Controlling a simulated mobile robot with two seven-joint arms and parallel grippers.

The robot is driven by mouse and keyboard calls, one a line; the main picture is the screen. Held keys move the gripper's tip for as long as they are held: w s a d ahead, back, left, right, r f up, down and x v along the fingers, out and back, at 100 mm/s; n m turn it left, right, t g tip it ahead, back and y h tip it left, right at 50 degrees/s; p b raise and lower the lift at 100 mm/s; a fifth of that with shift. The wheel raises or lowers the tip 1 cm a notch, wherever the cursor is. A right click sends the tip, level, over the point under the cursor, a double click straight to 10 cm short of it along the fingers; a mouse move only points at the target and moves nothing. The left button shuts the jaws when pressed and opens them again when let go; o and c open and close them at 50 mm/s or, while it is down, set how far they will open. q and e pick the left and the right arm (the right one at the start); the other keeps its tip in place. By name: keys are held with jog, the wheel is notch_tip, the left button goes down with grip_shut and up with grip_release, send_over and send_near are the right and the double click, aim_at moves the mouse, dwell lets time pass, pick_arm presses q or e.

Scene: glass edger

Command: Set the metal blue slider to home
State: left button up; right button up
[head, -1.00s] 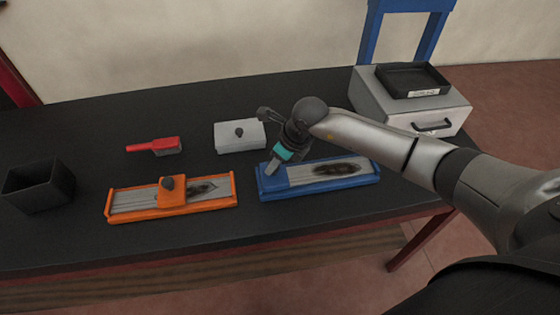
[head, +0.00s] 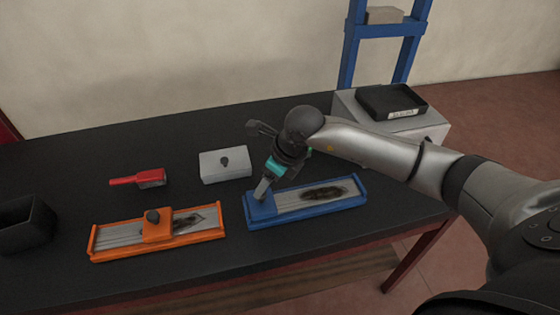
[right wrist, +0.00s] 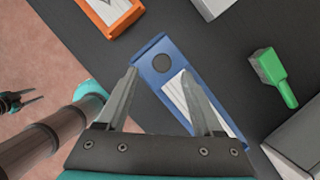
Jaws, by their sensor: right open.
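The blue rail tray (head: 320,208) lies on the dark table, with a grey scale strip and a dark smudge along it. Its blue slider (head: 262,208) sits at the tray's left end. In the right wrist view the slider (right wrist: 150,66) shows a round dark knob. My right gripper (head: 265,188) is over the slider, its tips close to it. In the right wrist view the right gripper (right wrist: 159,73) is open, with a finger to each side of the knob; contact cannot be told. My left gripper (right wrist: 24,99) shows small at the left edge, its prongs apart.
An orange tray (head: 110,237) with an orange slider (head: 157,231) lies to the left. Behind are a red brush (head: 138,179) and a grey block with a knob (head: 224,166). A black bin (head: 25,222) stands far left. A green-handled brush (right wrist: 274,77) lies beyond the blue tray.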

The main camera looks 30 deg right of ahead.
jog(key=b+v, duration=0.1)
jog(key=v, duration=0.8)
jog(key=shift+r, duration=0.4)
